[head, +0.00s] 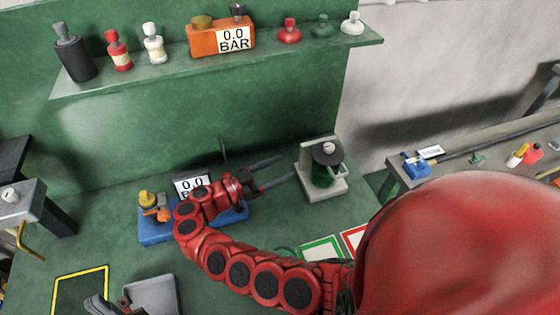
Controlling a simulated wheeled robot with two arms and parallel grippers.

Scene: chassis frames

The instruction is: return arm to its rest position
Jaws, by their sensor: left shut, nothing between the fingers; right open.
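My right arm, red with black joint caps, reaches in from the lower right across the bench. Its gripper (288,169) points right, with two dark fingers apart and nothing between them.
A blue gauge unit (155,234) reading 0.0 stands behind my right forearm, partly hidden. A shelf (270,60) above holds an orange 0.0 BAR gauge (205,40) and several bottles and knobs. A grey tray (165,295) and yellow-outlined square (80,290) lie front left.

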